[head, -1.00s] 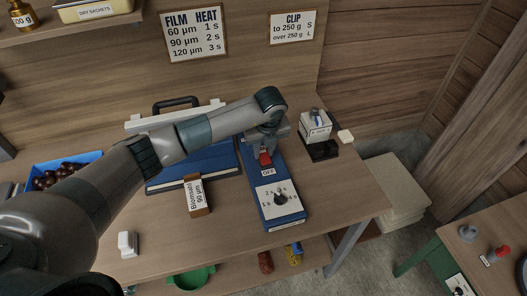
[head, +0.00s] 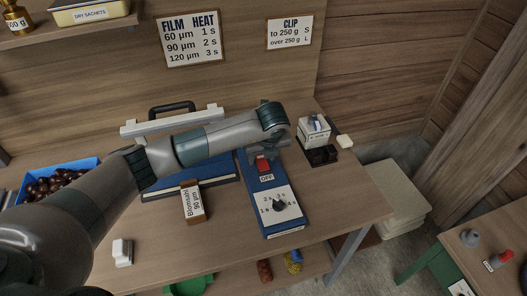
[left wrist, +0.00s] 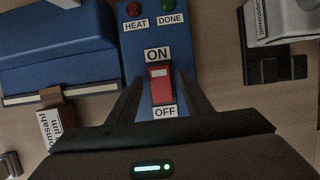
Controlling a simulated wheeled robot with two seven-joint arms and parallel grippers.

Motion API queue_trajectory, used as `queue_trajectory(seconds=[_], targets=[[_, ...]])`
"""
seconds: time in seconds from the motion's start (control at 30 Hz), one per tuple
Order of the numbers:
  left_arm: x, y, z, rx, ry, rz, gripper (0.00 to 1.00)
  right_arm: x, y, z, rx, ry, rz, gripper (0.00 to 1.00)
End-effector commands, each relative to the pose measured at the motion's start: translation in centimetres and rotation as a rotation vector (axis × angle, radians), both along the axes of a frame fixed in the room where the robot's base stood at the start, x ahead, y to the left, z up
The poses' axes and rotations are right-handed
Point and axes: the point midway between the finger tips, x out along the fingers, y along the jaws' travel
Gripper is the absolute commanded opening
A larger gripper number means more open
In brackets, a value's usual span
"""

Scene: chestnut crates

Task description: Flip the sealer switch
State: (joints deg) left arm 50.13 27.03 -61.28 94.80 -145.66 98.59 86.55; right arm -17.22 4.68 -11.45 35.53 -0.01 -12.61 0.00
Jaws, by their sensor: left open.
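The sealer switch is a red rocker (head: 263,165) on a long blue control panel (head: 283,231), with an OFF label at its near end. In the left wrist view the switch (left wrist: 161,88) sits between the labels ON and OFF, with a pale strip at its ON end. I cannot tell for sure which way it is tipped. My left gripper (left wrist: 160,80) is open, its fingers on either side of the switch with nothing between them but the view of it. In the head view this gripper (head: 266,150) is over the switch's far end. My right gripper is out of view.
The blue sealer with a white bar (head: 205,116) stands left of the panel, a brown film box (head: 196,203) before it. A dial (head: 279,204) lies nearer on the panel. A white clip device (head: 314,132) stands right. HEAT (left wrist: 134,8) and DONE (left wrist: 168,5) lamps are beyond the switch.

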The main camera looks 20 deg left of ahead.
Motion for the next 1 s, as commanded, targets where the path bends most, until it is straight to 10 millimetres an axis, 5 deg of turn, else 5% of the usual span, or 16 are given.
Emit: queue_trajectory(seconds=[0.37,0.67,1.0], targets=[[-0.9,-0.7,2.8,0.000,-0.004,-0.003,0.45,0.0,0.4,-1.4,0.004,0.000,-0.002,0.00],[-2.6,-1.9,8.3,-0.001,-0.007,-0.004,0.45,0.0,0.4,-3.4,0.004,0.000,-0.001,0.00],[-4.1,-2.8,13.5,0.002,-0.006,-0.003,0.45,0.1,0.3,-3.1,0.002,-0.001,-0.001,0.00]])
